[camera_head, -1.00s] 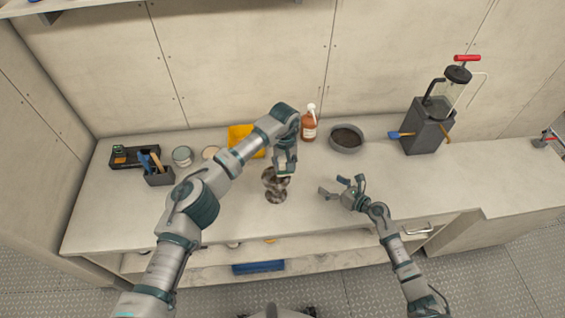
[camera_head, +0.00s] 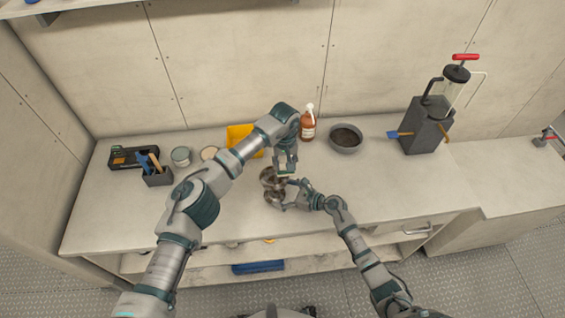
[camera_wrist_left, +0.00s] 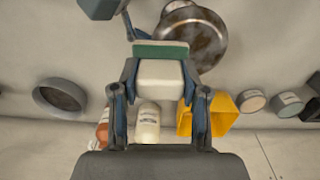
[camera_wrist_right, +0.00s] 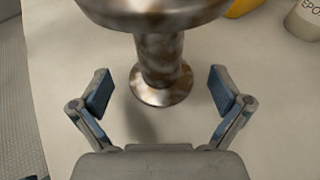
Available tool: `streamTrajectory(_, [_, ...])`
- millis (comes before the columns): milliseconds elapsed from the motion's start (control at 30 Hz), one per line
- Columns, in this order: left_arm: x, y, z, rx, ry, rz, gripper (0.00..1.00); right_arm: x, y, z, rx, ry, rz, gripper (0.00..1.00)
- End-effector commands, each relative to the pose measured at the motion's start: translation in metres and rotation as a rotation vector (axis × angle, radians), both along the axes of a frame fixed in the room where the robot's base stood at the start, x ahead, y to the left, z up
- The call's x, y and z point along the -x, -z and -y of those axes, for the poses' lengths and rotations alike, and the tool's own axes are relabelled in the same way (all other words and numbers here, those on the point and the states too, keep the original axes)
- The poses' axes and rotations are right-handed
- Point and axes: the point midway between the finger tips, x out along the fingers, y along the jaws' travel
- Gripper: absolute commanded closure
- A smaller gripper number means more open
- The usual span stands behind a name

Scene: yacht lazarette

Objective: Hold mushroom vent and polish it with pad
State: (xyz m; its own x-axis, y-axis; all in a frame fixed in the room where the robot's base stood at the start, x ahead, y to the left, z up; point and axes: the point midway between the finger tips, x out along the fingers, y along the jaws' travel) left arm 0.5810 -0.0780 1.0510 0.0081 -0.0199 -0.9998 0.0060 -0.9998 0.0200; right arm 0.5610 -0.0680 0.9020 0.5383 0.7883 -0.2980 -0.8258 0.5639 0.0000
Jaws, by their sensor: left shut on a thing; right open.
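The mushroom vent (camera_head: 269,178), mottled brown and silver metal, stands upright on the counter. In the right wrist view its stem (camera_wrist_right: 160,58) rises from a round base, its wide cap cut off at the top. My right gripper (camera_head: 288,193) is open in front of the vent; its fingers (camera_wrist_right: 157,88) are apart to both sides of the stem line, not touching it. My left gripper (camera_head: 285,168) is shut on the pad (camera_wrist_left: 160,78), a white block with a green edge, close by the vent's cap (camera_wrist_left: 196,38). Whether pad and cap touch I cannot tell.
Behind stand a yellow container (camera_head: 241,138), a brown bottle (camera_head: 308,126) and a grey bowl (camera_head: 346,139). A tool holder (camera_head: 157,178) and tins are at left. A dark pump device (camera_head: 426,128) stands at right. The counter's right-middle is clear.

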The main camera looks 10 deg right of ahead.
Motion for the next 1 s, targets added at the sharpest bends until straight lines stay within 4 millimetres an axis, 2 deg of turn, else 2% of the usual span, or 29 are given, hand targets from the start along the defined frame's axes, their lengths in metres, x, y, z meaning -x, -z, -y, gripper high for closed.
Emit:
streamTrajectory(300, [0.0, 0.0, -0.003, 0.003, 0.001, 0.0, 0.83, -0.014, 0.007, -0.023, 0.004, 0.001, 0.002, 0.0])
streamTrajectory(600, [0.0, -0.001, -0.004, 0.005, 0.001, 0.0, 0.83, -0.014, 0.008, -0.025, 0.004, 0.001, 0.001, 0.0])
streamTrajectory(900, [0.0, 0.0, -0.001, 0.001, 0.001, 0.001, 0.83, -0.014, 0.008, -0.021, 0.002, 0.002, 0.001, 0.75])
streamTrajectory(933, [0.0, 0.0, 0.0, 0.001, 0.001, 0.001, 0.83, -0.014, 0.008, -0.021, 0.002, 0.002, 0.001, 0.8])
streamTrajectory(1000, [0.0, 0.0, -0.001, 0.001, 0.001, 0.001, 0.83, -0.014, 0.008, -0.021, 0.003, 0.002, 0.0, 0.8])
